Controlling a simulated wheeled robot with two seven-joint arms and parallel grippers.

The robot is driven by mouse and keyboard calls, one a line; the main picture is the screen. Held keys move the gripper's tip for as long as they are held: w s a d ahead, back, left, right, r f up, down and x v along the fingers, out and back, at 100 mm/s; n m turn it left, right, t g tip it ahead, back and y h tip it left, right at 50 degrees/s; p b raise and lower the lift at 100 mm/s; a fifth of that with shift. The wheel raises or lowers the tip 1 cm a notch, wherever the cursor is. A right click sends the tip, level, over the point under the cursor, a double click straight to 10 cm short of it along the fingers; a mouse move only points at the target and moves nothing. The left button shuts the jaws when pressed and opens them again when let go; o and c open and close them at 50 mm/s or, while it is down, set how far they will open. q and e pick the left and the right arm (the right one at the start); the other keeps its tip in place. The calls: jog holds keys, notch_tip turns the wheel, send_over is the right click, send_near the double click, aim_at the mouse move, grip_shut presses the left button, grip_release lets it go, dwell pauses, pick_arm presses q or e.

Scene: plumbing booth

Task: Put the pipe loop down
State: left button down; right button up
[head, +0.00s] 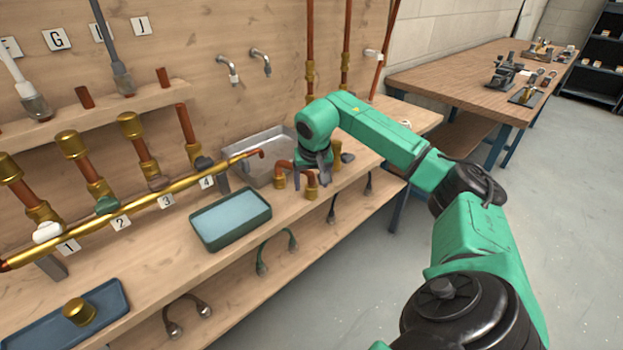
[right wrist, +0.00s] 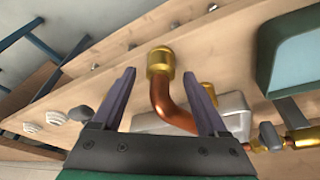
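The pipe loop (head: 284,166) is a copper bend with brass ends, at the right part of the bench in the head view. Its brass ends point down and appear to rest on the bench top. In the right wrist view the copper bend (right wrist: 168,105) shows between the fingers, with one brass end (right wrist: 160,61) beyond them. My right gripper (head: 312,178) is at the loop, pointing down. Its fingers (right wrist: 160,85) are spread with gaps beside the copper, so it looks open. Part of the loop is hidden behind a finger. My left gripper is not in view.
A grey metal basin (head: 262,172) stands behind the loop. A green tray (head: 200,229) lies to its left. A long brass pipe (head: 130,212) with upright stubs runs along the bench. A blue tray (head: 122,308) holds a brass fitting (head: 79,311). The bench's front edge is close.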

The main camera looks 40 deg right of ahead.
jog(key=shift+r, duration=0.1)
jog(key=p+v, duration=0.1)
jog(key=v, duration=1.1)
